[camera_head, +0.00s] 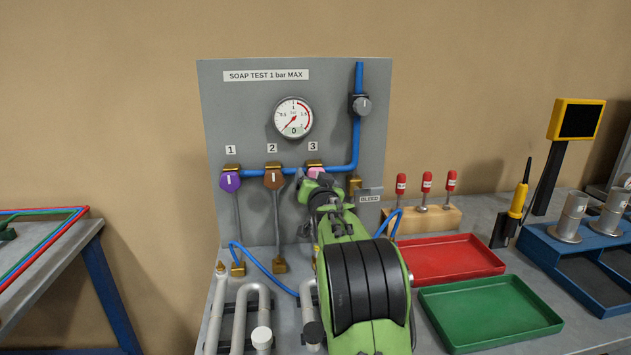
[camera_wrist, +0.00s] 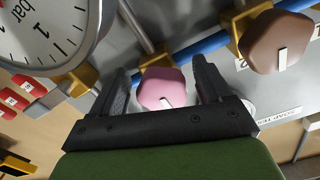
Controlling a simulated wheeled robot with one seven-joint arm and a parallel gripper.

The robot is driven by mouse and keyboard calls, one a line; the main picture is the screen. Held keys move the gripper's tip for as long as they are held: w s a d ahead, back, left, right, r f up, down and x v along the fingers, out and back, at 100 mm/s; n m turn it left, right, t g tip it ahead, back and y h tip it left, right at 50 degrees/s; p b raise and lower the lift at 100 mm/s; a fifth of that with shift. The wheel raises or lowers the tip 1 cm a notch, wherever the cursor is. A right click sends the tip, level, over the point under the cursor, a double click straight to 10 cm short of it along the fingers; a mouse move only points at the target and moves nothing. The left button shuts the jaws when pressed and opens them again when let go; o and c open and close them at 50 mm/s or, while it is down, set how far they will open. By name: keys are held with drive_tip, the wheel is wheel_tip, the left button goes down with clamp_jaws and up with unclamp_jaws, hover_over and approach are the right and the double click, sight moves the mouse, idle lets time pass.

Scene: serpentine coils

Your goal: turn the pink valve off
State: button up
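The pink valve (camera_head: 316,173) is a rounded knob under label 3 on the grey panel. In the head view my arm and gripper (camera_head: 318,186) hide most of it. In the wrist view the pink valve (camera_wrist: 161,86) shows clearly, with a short white mark near its lower edge. My gripper (camera_wrist: 160,75) is open, with one dark finger on each side of the knob. A gap shows on both sides, wider on the right; I cannot tell whether either finger touches. A brass fitting and blue pipe lie behind the knob.
The brown valve (camera_head: 274,179) is beside the pink one, and the purple valve (camera_head: 230,182) is further left. The gauge (camera_head: 293,118) is above, its needle low. A grey knob (camera_head: 361,106) and the bleed fitting (camera_head: 354,185) are to the right. Trays stand on the bench.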

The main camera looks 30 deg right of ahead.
drive_tip(key=v, duration=1.5)
drive_tip(key=shift+s+a, duration=0.2)
drive_tip(key=shift+s, duration=0.15)
